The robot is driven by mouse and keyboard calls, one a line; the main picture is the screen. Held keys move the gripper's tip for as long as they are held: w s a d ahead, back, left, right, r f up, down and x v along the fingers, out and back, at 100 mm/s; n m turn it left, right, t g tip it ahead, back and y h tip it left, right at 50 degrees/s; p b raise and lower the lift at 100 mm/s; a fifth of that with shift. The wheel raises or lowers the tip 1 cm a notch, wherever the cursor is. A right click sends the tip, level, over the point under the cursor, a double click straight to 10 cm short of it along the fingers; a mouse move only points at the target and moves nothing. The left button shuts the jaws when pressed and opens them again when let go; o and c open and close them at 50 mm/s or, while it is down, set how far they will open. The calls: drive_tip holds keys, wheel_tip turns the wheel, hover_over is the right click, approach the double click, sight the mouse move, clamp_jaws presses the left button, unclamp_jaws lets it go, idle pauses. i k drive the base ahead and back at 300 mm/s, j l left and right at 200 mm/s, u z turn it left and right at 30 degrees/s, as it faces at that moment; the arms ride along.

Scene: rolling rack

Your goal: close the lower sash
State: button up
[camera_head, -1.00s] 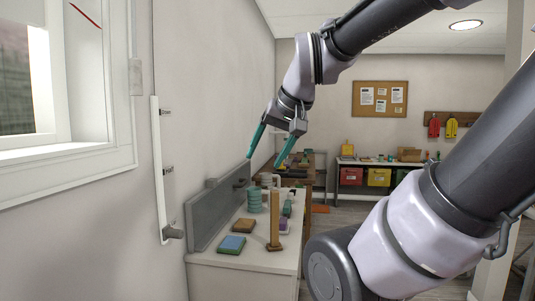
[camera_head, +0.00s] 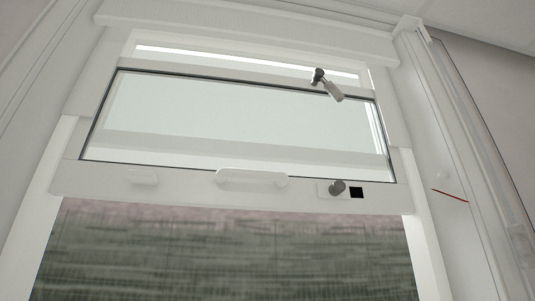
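The lower sash (camera_head: 100,180) of the window is raised, its white bottom rail well above the opening. The rail carries a long white handle (camera_head: 252,179) in the middle, a smaller white grip (camera_head: 143,178) to the left, and a dark knob (camera_head: 338,187) beside a black square (camera_head: 357,193) to the right. A dark latch with a grey lever (camera_head: 326,84) sits at the top right of the sash. My gripper is not in view now.
The window opening (camera_head: 220,255) below the rail is clear, with a blurred outdoor view. A white side frame (camera_head: 425,150) runs down the right, with a red line (camera_head: 450,194) on the jamb there. A roller-like white header (camera_head: 250,25) spans the top.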

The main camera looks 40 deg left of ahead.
sight(75, 176)
drive_tip(key=u, duration=2.1)
